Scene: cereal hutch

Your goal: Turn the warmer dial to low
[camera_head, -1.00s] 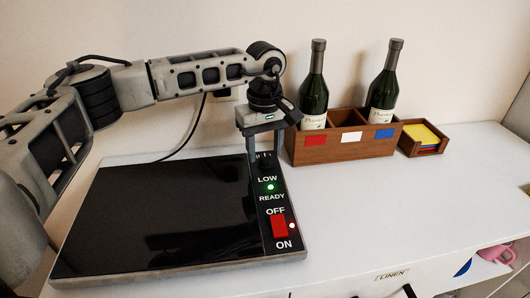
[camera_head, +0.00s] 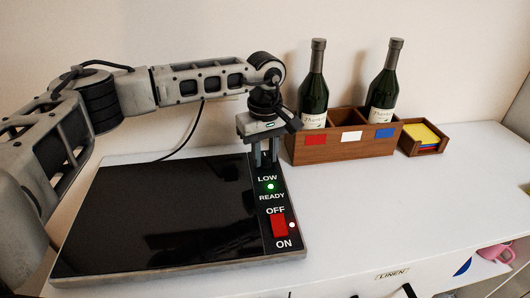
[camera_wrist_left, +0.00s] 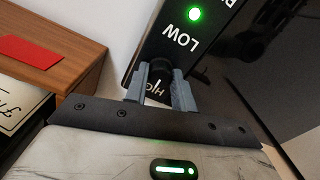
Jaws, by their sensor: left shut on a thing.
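The warmer (camera_head: 155,212) is a flat black glass plate with a control strip on its right side. Its dial (camera_wrist_left: 160,72) is a dark round knob at the far end of that strip, above the word LOW. My left gripper (camera_head: 264,163) points down over the dial and is shut on it; one finger shows on each side in the left wrist view (camera_wrist_left: 162,92). Part of another label shows beside the dial, partly covered by the gripper. I cannot make out a pointer on the dial. My right gripper is not in view.
A green READY light (camera_head: 270,187) is lit, and a red OFF/ON switch (camera_head: 279,226) sits nearer the front. A wooden box (camera_head: 342,150) with two bottles stands close to the right of my gripper, beside a small note holder (camera_head: 424,138). The right countertop is clear.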

